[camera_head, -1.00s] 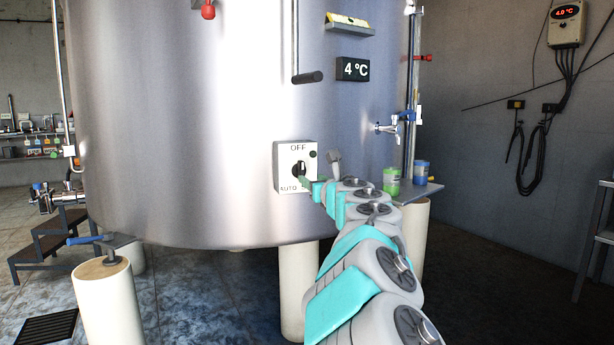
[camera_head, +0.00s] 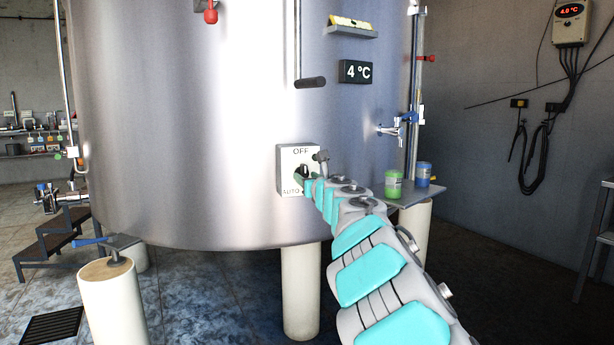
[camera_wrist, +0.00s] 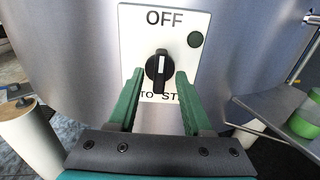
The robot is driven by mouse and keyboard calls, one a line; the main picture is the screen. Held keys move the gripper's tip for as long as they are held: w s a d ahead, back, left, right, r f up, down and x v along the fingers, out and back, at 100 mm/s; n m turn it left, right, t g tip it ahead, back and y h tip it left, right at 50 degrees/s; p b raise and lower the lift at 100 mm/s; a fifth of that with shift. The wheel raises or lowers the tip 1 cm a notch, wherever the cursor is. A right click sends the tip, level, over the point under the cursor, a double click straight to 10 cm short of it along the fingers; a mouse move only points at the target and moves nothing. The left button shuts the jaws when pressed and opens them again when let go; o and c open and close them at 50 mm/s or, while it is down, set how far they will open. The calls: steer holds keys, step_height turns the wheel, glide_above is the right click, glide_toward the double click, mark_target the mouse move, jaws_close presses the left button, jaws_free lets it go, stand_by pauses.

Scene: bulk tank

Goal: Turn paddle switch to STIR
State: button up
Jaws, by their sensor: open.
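The paddle switch (camera_wrist: 159,68) is a black knob with a white line on a white plate (camera_head: 290,157) fixed to the steel tank. In the wrist view its line stands close to upright, toward OFF. The AUTO and STIR labels at the plate's lower edge are partly hidden by my fingers. My gripper (camera_wrist: 158,95) is open, with its green fingers spread to the left and right below the knob. The knob shows between and just beyond the fingertips, and I see no contact. In the head view my arm reaches the plate from the lower right and covers its lower right corner.
A grey shelf (camera_head: 424,193) with a green jar (camera_head: 393,185) and a blue jar (camera_head: 423,175) is right of the switch. A tap (camera_head: 390,130) sticks out above it. A black handle (camera_head: 311,83) hangs above the plate. White legs (camera_head: 300,290) stand under the tank.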

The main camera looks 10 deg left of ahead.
stand_by(0.3)
jaws_close()
stand_by(0.5)
